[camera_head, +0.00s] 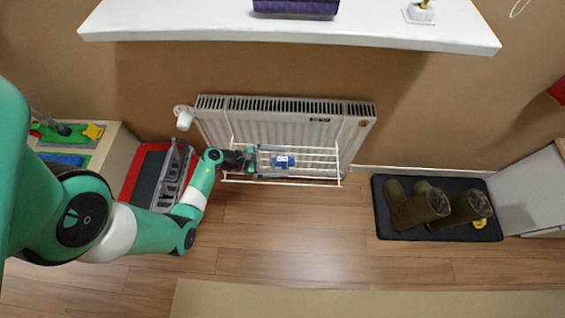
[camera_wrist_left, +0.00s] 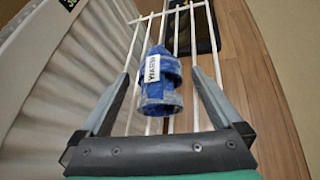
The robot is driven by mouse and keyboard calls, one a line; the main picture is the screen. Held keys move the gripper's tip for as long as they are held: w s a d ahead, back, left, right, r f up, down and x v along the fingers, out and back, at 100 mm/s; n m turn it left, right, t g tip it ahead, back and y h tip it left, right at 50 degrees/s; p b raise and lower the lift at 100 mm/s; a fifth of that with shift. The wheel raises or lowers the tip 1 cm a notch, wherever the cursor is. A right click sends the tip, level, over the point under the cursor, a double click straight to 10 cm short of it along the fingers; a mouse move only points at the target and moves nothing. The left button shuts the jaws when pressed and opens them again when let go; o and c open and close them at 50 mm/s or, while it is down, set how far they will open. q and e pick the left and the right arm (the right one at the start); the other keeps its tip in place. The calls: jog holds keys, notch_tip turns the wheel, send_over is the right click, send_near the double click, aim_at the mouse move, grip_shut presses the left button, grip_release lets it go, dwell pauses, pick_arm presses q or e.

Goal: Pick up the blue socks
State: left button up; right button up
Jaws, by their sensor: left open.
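The blue socks (camera_head: 283,161) are a rolled blue bundle with a white label, lying on the white wire rack (camera_head: 310,184) that hangs on the front of the radiator. In the left wrist view the blue socks (camera_wrist_left: 158,85) lie ahead of and between the two open fingers of my left gripper (camera_wrist_left: 167,95). Neither finger visibly touches them. In the head view my left gripper (camera_head: 262,161) is low over the rack, at the left of the socks. My right gripper is not in view.
The white radiator (camera_head: 285,120) stands behind the rack. A white shelf (camera_head: 380,35) juts out above it. Boots (camera_head: 415,207) stand on a dark mat (camera_head: 390,229) at right. A red and grey crate (camera_head: 145,180) is at left. The wooden floor in front is clear.

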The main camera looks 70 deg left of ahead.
aim_at(280, 162)
pick_arm(q)
jog(key=shift+c, duration=0.3)
jog(key=c, duration=1.4)
jog(key=shift+r, duration=0.1)
jog(key=shift+r, duration=0.25)
jog(key=r+p, duration=0.1)
jog(key=r, duration=0.1)
jog(key=r+p, duration=0.2)
jog(key=shift+w+d+r, duration=0.1)
jog(key=shift+w+d, duration=0.05)
jog(key=shift+d, duration=0.25)
jog(key=w+d+r+p, duration=0.6)
jog(key=d+r+p, duration=0.2)
jog(key=d, duration=0.3)
jog(key=shift+w+d, duration=0.15)
jog(key=shift+w, duration=0.2)
